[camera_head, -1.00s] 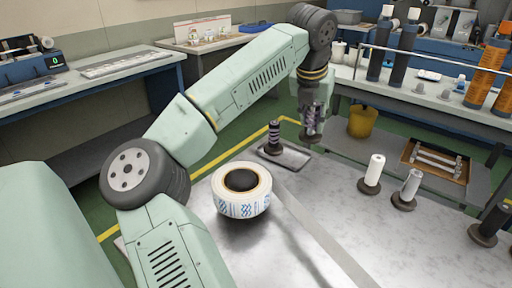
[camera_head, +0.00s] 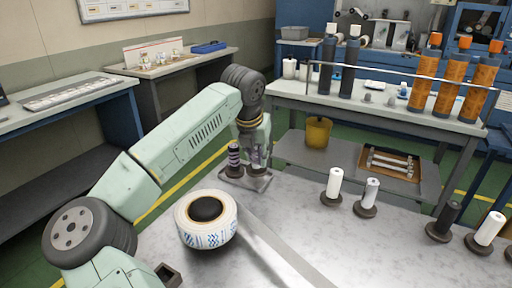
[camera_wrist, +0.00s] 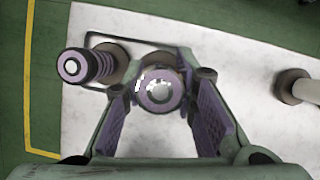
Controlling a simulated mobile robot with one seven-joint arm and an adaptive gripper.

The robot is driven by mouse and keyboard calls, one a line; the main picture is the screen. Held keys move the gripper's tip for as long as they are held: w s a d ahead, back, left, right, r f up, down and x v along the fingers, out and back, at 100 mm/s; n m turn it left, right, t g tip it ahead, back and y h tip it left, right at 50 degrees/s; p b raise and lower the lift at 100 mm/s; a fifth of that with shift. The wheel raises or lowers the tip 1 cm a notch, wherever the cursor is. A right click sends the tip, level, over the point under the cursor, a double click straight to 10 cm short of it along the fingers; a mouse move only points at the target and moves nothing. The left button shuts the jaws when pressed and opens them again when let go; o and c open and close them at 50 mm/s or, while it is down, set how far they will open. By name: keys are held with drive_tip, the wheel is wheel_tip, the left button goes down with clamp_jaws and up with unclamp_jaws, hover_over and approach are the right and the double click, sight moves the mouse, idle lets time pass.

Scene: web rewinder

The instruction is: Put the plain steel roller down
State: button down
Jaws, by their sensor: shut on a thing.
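My gripper (camera_head: 256,156) is at the back edge of the marble-look table, low over a small outlined pad (camera_head: 262,184). In the wrist view my gripper's fingers (camera_wrist: 160,100) are closed around the plain steel roller (camera_wrist: 158,92), seen end-on. In the head view the fingers mostly hide this roller. A dark ringed roller (camera_head: 234,158) stands upright just left of my gripper on the same pad; it also shows in the wrist view (camera_wrist: 77,67). I cannot tell whether the held roller's lower end touches the pad.
A large white tape roll (camera_head: 206,222) lies nearer on the table. White rollers (camera_head: 334,183) (camera_head: 370,192) and a black one (camera_head: 444,220) stand on round bases to the right. A yellow bucket (camera_head: 318,132) and a workbench (camera_head: 400,106) are behind. Table between the tape roll and white rollers is clear.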

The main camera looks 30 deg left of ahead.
sight(256, 163)
drive_tip(key=shift+f, duration=1.3)
drive_tip(key=shift+f, duration=0.1)
drive_tip(key=c, duration=1.3)
unclamp_jaws()
drive_tip(key=shift+f, duration=0.1)
drive_tip(key=b+v, duration=0.1)
drive_tip(key=v, duration=1.1)
drive_tip(key=shift+s, duration=0.15)
